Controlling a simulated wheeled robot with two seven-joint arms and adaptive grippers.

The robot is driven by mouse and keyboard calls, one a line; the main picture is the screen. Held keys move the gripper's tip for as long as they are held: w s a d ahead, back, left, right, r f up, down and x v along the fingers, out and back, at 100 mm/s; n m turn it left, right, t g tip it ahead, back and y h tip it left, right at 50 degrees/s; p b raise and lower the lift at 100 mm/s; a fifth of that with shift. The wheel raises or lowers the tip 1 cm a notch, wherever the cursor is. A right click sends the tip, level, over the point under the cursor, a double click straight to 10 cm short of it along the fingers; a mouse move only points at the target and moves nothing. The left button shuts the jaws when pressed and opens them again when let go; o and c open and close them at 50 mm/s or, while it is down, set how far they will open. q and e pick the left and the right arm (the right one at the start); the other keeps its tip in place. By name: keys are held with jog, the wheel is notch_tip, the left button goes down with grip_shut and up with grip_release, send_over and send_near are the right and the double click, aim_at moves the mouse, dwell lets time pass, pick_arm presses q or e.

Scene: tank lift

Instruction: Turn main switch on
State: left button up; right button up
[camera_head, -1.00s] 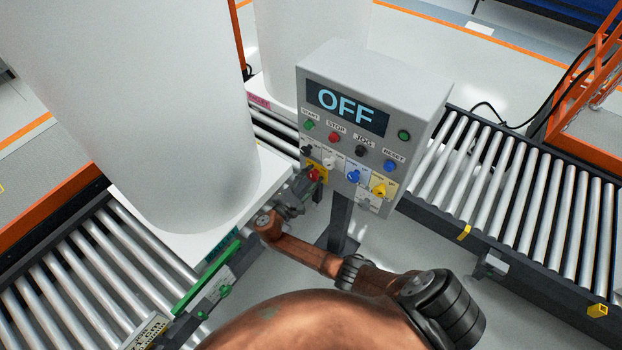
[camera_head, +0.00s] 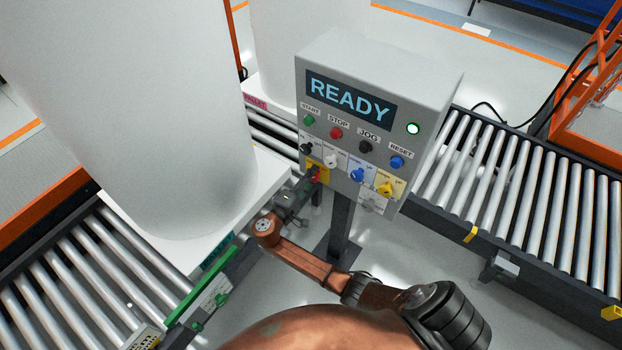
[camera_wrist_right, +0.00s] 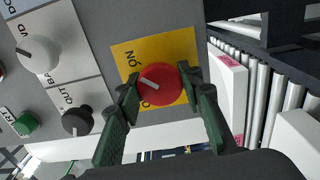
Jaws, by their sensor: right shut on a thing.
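The control box (camera_head: 420,75) stands on a post, and its display (camera_head: 349,100) reads READY. A round lamp (camera_head: 413,128) on the box glows pale green. The red main switch (camera_wrist_right: 162,84) sits on a yellow plate (camera_wrist_right: 180,46) in the right wrist view, its white mark slanted. My right gripper (camera_wrist_right: 158,86) is shut on this red knob, with one green finger on each side. In the head view the red switch (camera_head: 317,173) is partly hidden by my right gripper (camera_head: 306,186). My left gripper does not show.
Other knobs, white (camera_head: 330,161), blue (camera_head: 358,174) and yellow (camera_head: 384,188), sit close beside the switch. Roller conveyors lie left (camera_head: 75,275) and right (camera_head: 520,190) of the box. A large white tank (camera_head: 150,110) stands close on the left.

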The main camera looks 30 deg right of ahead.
jog(key=shift+s+f+m, duration=0.1)
jog(key=shift+f+m, duration=0.05)
jog(key=shift+m, duration=0.25)
jog(key=o, duration=1.2)
jog(key=shift+a, duration=0.1)
jog(key=v, duration=1.1)
jog(key=shift+s+a, duration=0.15)
jog(key=shift+a, duration=0.2)
